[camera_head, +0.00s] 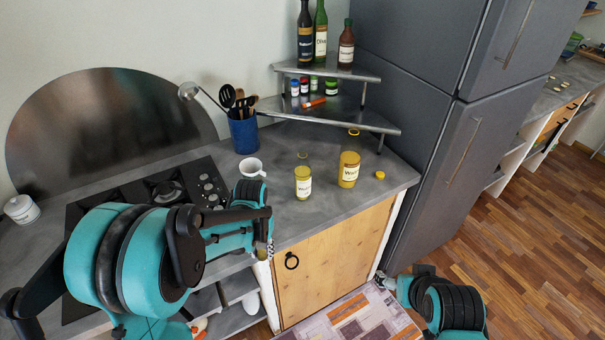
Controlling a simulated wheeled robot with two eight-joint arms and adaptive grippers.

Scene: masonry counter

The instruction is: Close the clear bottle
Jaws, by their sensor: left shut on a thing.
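A clear bottle (303,182) with yellow contents and a white label stands upright on the grey counter. I see no cap on its neck. A loose yellow cap (380,175) lies on the counter further right. My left gripper (264,245) is at the counter's front edge, left of and nearer than the bottles. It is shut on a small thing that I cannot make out. My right gripper (382,281) is low, in front of the fridge; its jaws are too small to read.
A white mug (251,168) and a blue utensil holder (243,135) stand left of the bottles. A two-level corner shelf (335,115) with bottles and jars rises behind them. A stove (150,190) lies left, a grey fridge (425,120) right. Counter in front of the bottles is clear.

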